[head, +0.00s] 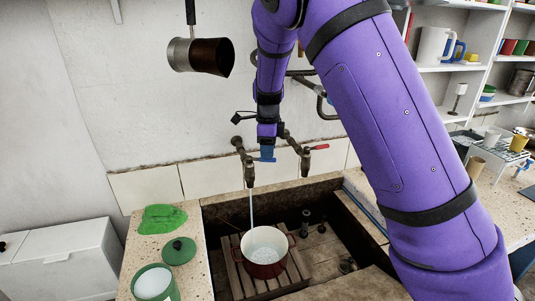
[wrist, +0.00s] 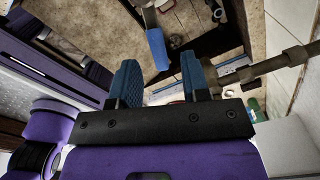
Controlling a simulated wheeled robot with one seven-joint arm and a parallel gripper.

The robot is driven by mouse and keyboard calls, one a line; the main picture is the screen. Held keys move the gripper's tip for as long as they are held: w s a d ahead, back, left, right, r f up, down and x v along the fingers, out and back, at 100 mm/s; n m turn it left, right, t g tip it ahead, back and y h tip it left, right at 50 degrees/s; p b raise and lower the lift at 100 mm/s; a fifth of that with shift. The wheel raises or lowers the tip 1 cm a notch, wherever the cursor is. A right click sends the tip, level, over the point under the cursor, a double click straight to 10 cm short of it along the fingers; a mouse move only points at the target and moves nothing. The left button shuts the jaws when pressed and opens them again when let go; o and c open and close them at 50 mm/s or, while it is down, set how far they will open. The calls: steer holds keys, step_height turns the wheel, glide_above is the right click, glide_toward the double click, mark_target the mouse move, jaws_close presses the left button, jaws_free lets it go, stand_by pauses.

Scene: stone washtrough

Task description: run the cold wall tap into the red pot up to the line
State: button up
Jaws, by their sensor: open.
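The red pot (head: 275,269) stands upright on a wooden slatted rack in the stone trough. A thin stream of water (head: 251,208) runs from the left wall tap (head: 249,174) into it. Its inside is pale with rippled water; I cannot make out the line. My gripper (head: 266,152) is at the left tap, by its blue lever (head: 263,160). In the wrist view my gripper (wrist: 160,78) is open, its blue fingers spread, with a blue piece (wrist: 157,48), likely the lever, beyond and between them. Whether the fingers touch it I cannot tell.
A second tap with a red lever (head: 319,147) is just right. A green cloth (head: 162,218), green lid (head: 179,250) and green container (head: 154,284) are on the left ledge. A dark-and-metal pot (head: 201,56) hangs above. Shelves (head: 474,66) stand at right.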

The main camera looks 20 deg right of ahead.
step_height(320, 180, up, 9)
stand_by(0.3)
steer(key=shift+w+f, duration=0.1)
steer(key=shift+f, duration=0.05)
stand_by(7.1)
